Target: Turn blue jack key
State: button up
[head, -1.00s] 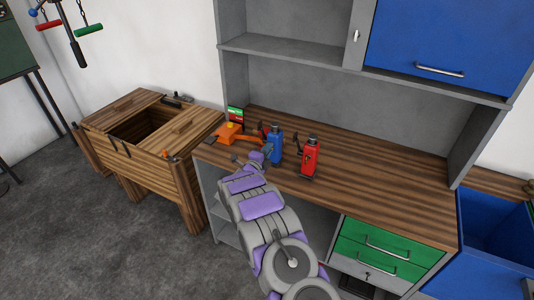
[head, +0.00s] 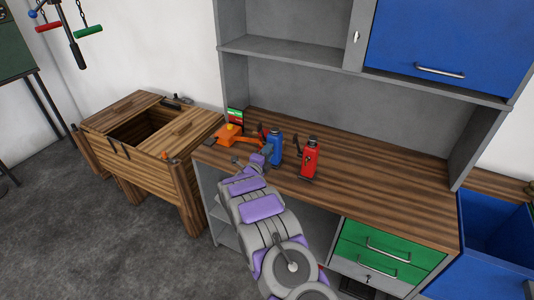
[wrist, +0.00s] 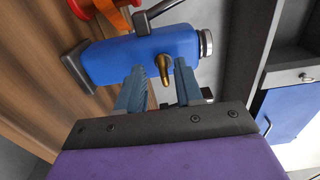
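The blue jack (head: 275,147) stands on the wooden bench top, left of the red jack (head: 309,158). In the wrist view the blue jack (wrist: 150,57) fills the upper middle, lying sideways in the picture. Its brass key (wrist: 164,70) sticks out of its side toward my gripper. My gripper (wrist: 160,84) is open, with one finger on each side of the key and a gap between. The fingertips are close to the jack's body; I cannot tell whether they touch it. In the head view my gripper (head: 264,155) is small, at the jack's left front.
An orange tool (head: 229,135) lies left of the blue jack on the workbench (head: 390,190). A wooden cabinet (head: 180,150) with an open top stands at left. The bench top right of the red jack is clear.

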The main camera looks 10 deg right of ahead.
jog(key=shift+a+r, duration=0.1)
jog(key=p+v, duration=0.2)
jog(key=v, duration=1.5)
jog(key=shift+s, duration=0.15)
jog(key=shift+a, duration=0.1)
